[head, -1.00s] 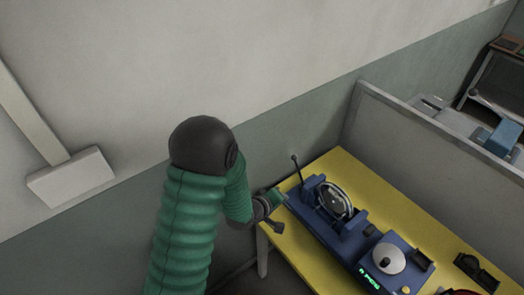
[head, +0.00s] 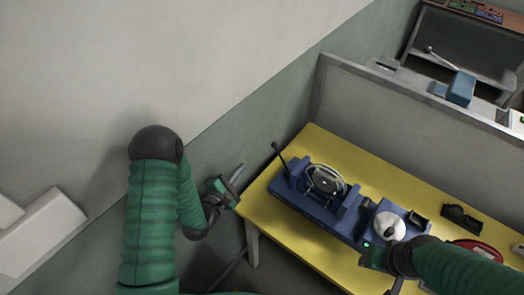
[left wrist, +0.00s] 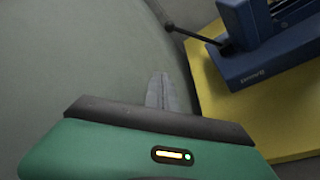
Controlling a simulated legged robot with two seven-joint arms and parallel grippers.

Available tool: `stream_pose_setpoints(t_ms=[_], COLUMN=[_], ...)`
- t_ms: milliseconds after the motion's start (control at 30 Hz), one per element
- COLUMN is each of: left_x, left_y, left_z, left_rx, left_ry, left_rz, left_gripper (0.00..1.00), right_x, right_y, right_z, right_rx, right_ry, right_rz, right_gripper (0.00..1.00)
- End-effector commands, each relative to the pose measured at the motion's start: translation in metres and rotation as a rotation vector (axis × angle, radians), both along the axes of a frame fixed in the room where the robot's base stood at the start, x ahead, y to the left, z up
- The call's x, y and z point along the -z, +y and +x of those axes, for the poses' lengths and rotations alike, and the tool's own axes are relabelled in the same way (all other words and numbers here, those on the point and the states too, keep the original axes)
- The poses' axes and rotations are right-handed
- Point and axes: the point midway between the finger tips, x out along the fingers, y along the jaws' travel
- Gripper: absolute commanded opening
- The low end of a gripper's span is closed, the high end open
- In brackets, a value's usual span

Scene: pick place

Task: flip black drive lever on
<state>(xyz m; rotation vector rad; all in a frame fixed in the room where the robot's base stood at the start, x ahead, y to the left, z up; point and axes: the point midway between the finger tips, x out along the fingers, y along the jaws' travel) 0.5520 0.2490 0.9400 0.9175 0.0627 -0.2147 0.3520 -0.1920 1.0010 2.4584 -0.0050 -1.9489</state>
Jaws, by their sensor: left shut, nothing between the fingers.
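The black drive lever (head: 280,156) is a thin rod with a round knob at the left end of a blue machine (head: 312,206). It leans up and to the left in the head view. In the left wrist view the lever (left wrist: 193,35) slants up-left from its pivot at the machine's corner. My left gripper (head: 236,177) is shut and empty, left of the lever and apart from it, beside the table's left corner. Its closed fingers (left wrist: 162,92) show in the wrist view. My right gripper (head: 372,259) is by the machine's front right; its fingers are not clear.
A grey partition (head: 400,125) runs behind the table. A black object (head: 462,218) lies to the right. Space left of the table is free.

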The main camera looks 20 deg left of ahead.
Motion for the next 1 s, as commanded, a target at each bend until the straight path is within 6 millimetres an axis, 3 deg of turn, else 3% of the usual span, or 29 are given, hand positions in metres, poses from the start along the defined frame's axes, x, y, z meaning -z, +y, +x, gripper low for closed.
stream_pose_setpoints(t_ms=[433,600,1000], left_x=[0.011,-0.007,-0.01], left_y=[-0.02,-0.041,-0.05], left_z=[0.091,0.094,0.096], left_rx=[0.005,0.004,0.001], left_ry=[-0.003,0.0,0.001], left_rz=[0.003,0.0,0.001], left_gripper=[0.0,0.0,0.0], right_x=[-0.014,-0.027,-0.028], right_y=[0.0,0.0,0.0], right_z=[0.0,0.0,0.0], right_rx=[0.001,0.0,0.0], right_ry=[0.0,0.0,0.0], right_rz=[0.0,0.0,0.0], right_gripper=[0.53,0.53,0.53])
